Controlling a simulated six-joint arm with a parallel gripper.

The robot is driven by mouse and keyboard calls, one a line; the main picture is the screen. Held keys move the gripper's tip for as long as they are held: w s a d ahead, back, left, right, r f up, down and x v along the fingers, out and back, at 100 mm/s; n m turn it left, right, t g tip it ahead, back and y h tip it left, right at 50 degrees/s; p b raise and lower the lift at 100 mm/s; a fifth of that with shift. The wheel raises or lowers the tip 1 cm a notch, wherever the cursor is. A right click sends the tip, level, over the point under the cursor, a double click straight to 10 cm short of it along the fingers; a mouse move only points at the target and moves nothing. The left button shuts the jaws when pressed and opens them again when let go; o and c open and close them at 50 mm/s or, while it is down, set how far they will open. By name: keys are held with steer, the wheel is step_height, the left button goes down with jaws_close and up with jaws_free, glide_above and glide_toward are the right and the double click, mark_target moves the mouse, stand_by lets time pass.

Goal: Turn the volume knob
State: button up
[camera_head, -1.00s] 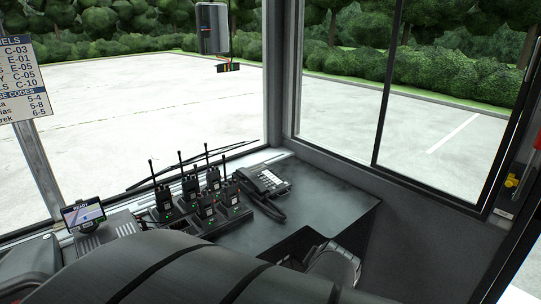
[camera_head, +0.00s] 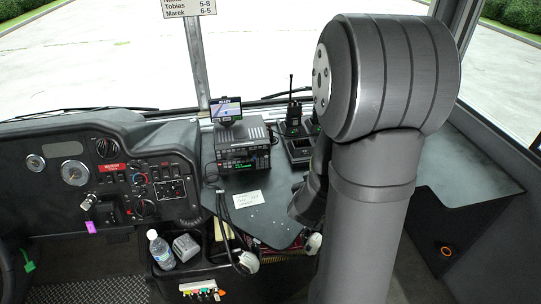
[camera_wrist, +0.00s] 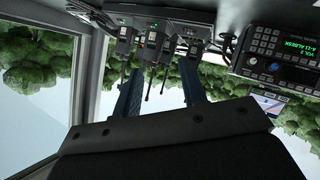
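The black radio unit (camera_head: 242,151) with a lit green display stands on the dash shelf, left of my arm in the head view. It also shows upside down at the upper right of the wrist view (camera_wrist: 262,40). Small round knobs (camera_wrist: 272,67) sit on its front; I cannot tell for certain which one is the volume knob. My gripper (camera_wrist: 158,92) shows two blue fingers spread apart, with nothing held between them. The radio lies to the right of the fingers in the wrist view, not touching them. In the head view my arm hides the gripper.
A small screen (camera_head: 226,109) stands on top of the radio. Handheld radios (camera_head: 292,124) stand in chargers to its right. Coiled-cord microphones (camera_head: 248,261) hang below the shelf edge, and a white note (camera_head: 248,199) lies in front. A bottle (camera_head: 161,250) stands lower left.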

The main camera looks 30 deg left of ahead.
mark_target(265, 157)
steer(key=s+a+f+n+t+y, duration=0.1)
steer(key=s+a+f+n+y, duration=0.25)
steer(key=s+a+n, duration=0.7)
steer(key=w+a+f, duration=0.1)
steer(key=w+a, duration=0.2)
steer(key=w, duration=0.2)
steer(key=w+a+m, duration=0.1)
steer(key=w+a, duration=0.3)
steer(key=w, duration=0.1)
steer(key=w+a+f+m, duration=0.1)
steer(key=w+a, duration=0.3)
steer(key=shift+w+a+f+y, duration=0.2)
steer(key=shift+w+f+y, duration=0.05)
steer(key=shift+w+f, duration=0.15)
jaws_close()
